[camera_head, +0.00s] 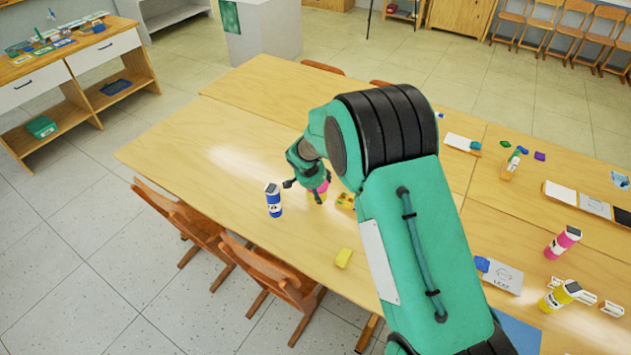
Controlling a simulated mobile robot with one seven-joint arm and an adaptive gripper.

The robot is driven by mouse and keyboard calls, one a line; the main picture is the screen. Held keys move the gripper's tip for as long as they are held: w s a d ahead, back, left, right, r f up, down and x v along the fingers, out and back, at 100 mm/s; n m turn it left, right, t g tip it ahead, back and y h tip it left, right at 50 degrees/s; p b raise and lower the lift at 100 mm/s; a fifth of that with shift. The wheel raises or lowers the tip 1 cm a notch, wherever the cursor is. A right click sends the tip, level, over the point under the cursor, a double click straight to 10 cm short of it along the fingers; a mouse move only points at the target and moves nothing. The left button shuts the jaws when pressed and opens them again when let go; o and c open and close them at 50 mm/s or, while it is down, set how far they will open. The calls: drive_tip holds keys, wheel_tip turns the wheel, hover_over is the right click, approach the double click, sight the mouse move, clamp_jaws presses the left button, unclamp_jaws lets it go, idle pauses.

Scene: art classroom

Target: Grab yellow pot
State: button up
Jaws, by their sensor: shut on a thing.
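My gripper (305,188) is over the middle of the long wooden table, pointing down and seen from behind my green arm.
A blue bottle (274,201) stands close to the left of my gripper. A yellow object with holes (345,201) is just right, and a yellow block (344,258) lies nearer. Pink (563,242) and yellow (560,296) bottles are far right. Chairs (270,272) line the left edge.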

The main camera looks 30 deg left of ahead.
drive_tip(key=shift+s+d+r, duration=0.25)
drive_tip(key=shift+s+d, duration=1)
drive_tip(key=shift+s, duration=0.1)
drive_tip(key=shift+s+d+r, duration=0.2)
drive_tip(key=shift+s+d, duration=1)
drive_tip(key=shift+s, duration=0.1)
drive_tip(key=shift+w, duration=0.1)
